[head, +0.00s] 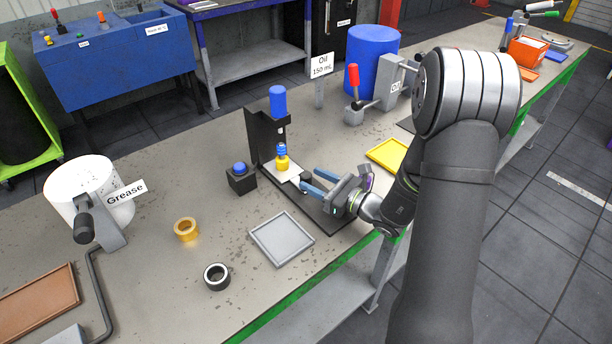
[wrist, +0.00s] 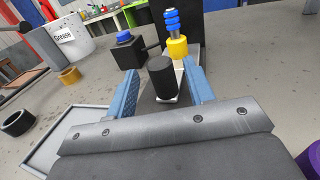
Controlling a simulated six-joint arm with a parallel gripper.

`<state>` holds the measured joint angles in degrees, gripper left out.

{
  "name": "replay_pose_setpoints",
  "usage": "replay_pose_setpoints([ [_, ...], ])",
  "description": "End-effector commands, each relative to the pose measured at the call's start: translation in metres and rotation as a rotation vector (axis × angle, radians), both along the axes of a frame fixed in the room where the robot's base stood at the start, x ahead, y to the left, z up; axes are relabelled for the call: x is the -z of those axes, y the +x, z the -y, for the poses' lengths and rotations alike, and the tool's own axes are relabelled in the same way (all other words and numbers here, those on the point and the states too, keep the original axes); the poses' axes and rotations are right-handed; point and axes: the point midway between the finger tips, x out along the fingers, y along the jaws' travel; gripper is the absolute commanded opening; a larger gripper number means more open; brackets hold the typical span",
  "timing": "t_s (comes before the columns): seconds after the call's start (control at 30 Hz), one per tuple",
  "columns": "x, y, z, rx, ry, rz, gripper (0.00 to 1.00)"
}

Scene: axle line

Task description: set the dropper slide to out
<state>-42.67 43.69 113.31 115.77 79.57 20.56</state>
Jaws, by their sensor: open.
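The dropper is a black upright stand (head: 256,142) with a blue cylinder (head: 277,102) on top. Its pale slide (head: 278,174) lies low at the front, with a yellow piece (head: 282,163) at its inner part and blue rings above that piece. In the wrist view a black knob (wrist: 162,78) stands on the slide's near end. My gripper (head: 306,179) is open in front of the stand, pointing at it. In the wrist view its two blue fingers (wrist: 158,70) are on either side of the knob, with gaps showing. How far the slide is in or out is hard to tell.
A black box with a blue button (head: 241,178) stands left of the dropper. A grey tray (head: 282,239), a brass ring (head: 186,229) and a black ring (head: 217,276) lie nearby. A yellow tray (head: 387,154) and the oil drum (head: 370,62) are behind to the right.

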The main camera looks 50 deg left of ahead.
Motion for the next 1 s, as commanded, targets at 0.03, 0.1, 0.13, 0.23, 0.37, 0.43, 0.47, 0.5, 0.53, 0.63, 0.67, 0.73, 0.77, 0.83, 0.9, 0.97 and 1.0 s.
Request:
replay_pose_setpoints([
  [0.03,0.0,-0.003,-0.008,-0.002,0.0,0.0,0.48],
  [0.1,0.0,-0.005,-0.017,-0.002,0.0,0.001,0.48],
  [0.13,0.0,-0.006,-0.02,-0.001,0.0,0.001,0.48],
  [0.23,0.0,-0.008,-0.028,-0.001,-0.001,0.0,0.48],
  [0.37,0.0,-0.009,-0.032,0.001,-0.001,-0.001,0.48],
  [0.43,0.0,-0.009,-0.033,0.001,-0.001,-0.001,0.48],
  [0.47,0.0,-0.009,-0.033,0.001,-0.001,-0.001,0.48],
  [0.5,0.0,-0.009,-0.033,0.001,-0.001,-0.001,0.48],
  [0.53,0.0,-0.009,-0.033,0.001,-0.001,-0.001,0.48],
  [0.63,0.0,-0.009,-0.033,0.001,-0.001,-0.001,0.45],
  [0.67,0.0,-0.009,-0.033,0.001,-0.001,-0.001,0.39],
  [0.73,0.0,-0.009,-0.033,0.001,-0.001,-0.001,0.25],
  [0.77,0.0,-0.009,-0.033,0.001,-0.001,-0.001,0.19],
  [0.83,0.0,-0.009,-0.033,0.001,-0.001,-0.001,0.05],
  [0.9,0.0,-0.009,-0.032,0.001,-0.001,-0.001,0.0],
  [0.97,0.0,-0.009,-0.032,0.001,-0.001,-0.001,0.0],
  [1.0,0.0,-0.008,-0.031,0.001,-0.001,-0.001,0.0],
])
